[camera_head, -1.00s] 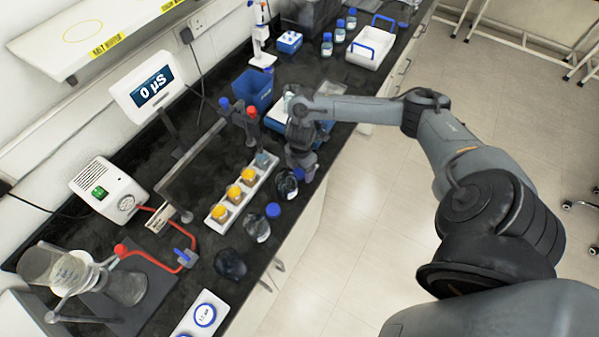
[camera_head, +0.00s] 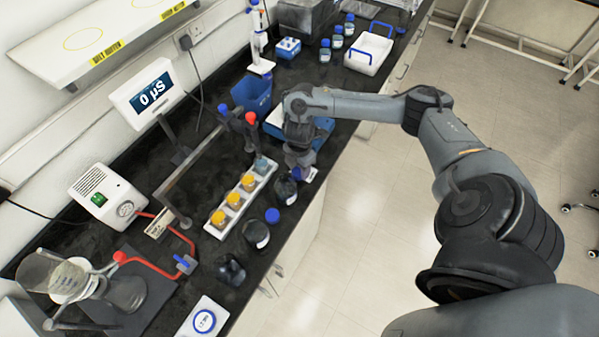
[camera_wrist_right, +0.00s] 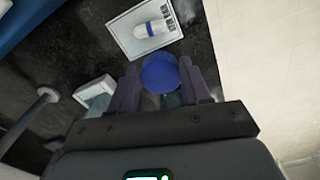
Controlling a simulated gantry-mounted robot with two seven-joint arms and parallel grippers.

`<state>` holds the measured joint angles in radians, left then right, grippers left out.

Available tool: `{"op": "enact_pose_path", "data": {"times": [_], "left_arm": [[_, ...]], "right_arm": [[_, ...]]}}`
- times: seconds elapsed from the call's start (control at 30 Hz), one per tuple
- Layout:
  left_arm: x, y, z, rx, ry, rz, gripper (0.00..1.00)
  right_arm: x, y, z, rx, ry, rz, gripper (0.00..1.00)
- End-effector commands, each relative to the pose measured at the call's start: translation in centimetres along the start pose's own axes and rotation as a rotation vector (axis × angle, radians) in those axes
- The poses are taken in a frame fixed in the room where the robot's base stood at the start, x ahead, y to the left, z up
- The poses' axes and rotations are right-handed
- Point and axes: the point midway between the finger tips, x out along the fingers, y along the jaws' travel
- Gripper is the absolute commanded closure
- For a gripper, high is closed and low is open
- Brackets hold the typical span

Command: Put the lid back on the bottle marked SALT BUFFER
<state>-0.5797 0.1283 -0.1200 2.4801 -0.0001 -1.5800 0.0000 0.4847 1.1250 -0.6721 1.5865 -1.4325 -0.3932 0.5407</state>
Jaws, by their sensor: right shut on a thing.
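My right gripper (camera_head: 298,173) is low over the bench's front edge, at the dark glass bottle (camera_head: 285,191). In the right wrist view the gripper (camera_wrist_right: 165,80) is shut on a round blue lid (camera_wrist_right: 160,73). I cannot tell whether the lid touches the bottle; the gripper hides the bottle's neck. A third dark one (camera_head: 230,269) in front shows no blue lid. No bottle label is readable. My left gripper is not in view.
A white rack (camera_head: 213,229) with yellow-capped vials stands left of the bottles. A blue bin (camera_head: 253,92), a clamp stand with red and blue knobs, and a meter (camera_head: 150,96) are farther back.

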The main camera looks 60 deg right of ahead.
Motion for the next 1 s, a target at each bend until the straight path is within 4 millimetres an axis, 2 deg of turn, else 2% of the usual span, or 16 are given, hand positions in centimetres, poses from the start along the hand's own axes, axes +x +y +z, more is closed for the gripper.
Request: {"op": "enact_pose_path", "data": {"times": [0.1,0.3,0.5,0.83,1.0], "left_arm": [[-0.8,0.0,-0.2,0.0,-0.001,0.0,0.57],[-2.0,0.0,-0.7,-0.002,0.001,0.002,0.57],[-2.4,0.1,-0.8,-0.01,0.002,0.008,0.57],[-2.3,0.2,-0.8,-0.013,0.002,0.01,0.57],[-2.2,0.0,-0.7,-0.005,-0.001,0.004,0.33]], "right_arm": [[-2.8,0.2,0.0,-0.002,-0.002,0.005,0.81],[-5.4,0.1,0.0,-0.001,-0.002,0.003,0.81],[-6.3,0.0,0.0,0.0,-0.001,0.0,0.81],[-6.3,0.0,0.0,0.0,-0.001,-0.001,0.81],[-6.3,0.0,0.0,0.0,-0.001,-0.001,0.81]]}}
